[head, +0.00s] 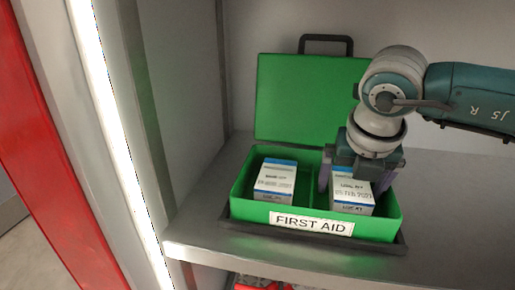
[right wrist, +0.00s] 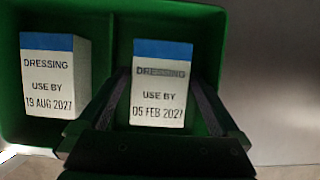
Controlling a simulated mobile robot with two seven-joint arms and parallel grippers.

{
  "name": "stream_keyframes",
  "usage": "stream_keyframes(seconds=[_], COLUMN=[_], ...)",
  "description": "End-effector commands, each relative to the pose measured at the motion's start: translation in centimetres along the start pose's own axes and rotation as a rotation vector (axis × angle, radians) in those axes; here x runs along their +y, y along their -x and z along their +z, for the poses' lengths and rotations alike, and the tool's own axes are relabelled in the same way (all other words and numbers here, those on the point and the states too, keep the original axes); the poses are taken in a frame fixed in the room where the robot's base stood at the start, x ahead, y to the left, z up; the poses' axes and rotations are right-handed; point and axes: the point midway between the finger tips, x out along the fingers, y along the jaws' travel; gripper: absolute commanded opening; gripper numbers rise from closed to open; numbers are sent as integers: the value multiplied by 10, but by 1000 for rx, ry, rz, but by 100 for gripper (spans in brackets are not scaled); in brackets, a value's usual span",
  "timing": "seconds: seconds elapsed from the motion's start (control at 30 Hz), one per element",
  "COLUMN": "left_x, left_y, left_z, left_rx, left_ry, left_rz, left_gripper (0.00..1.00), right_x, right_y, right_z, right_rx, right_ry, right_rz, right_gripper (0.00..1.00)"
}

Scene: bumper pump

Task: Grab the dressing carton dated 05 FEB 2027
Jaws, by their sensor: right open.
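The dressing carton dated 05 FEB 2027 (head: 352,196) is white with a blue top band and stands in the right compartment of the green first aid box (head: 393,228). It also shows in the right wrist view (right wrist: 160,95). The other carton, dated 19 AUG 2027 in the right wrist view (right wrist: 50,80), stands in the left compartment (head: 275,182). My right gripper (head: 356,182) is open over the right compartment, with a finger on each side of the 05 FEB carton; it also shows in the right wrist view (right wrist: 160,100). Whether the fingers touch the carton is unclear. My left gripper is not in view.
The box sits open on a grey shelf (head: 450,210), its green lid (head: 305,100) raised behind. A divider separates the two compartments. A grey cabinet post with a bright strip (head: 115,120) stands at the left. The shelf right of the box is clear.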

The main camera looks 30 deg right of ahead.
Motion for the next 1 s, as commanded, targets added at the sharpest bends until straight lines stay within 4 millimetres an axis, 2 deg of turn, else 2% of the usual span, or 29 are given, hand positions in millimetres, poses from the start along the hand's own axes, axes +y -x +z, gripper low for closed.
stream_keyframes(seconds=[0.93,1.0], left_x=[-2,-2], left_y=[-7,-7], left_z=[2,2], left_rx=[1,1], left_ry=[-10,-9], left_rz=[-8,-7], left_gripper=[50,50], right_x=[0,0], right_y=[-4,-4], right_z=[-2,-2], right_rx=[1,1], right_ry=[-1,-1], right_rz=[0,0], right_gripper=[100,93])
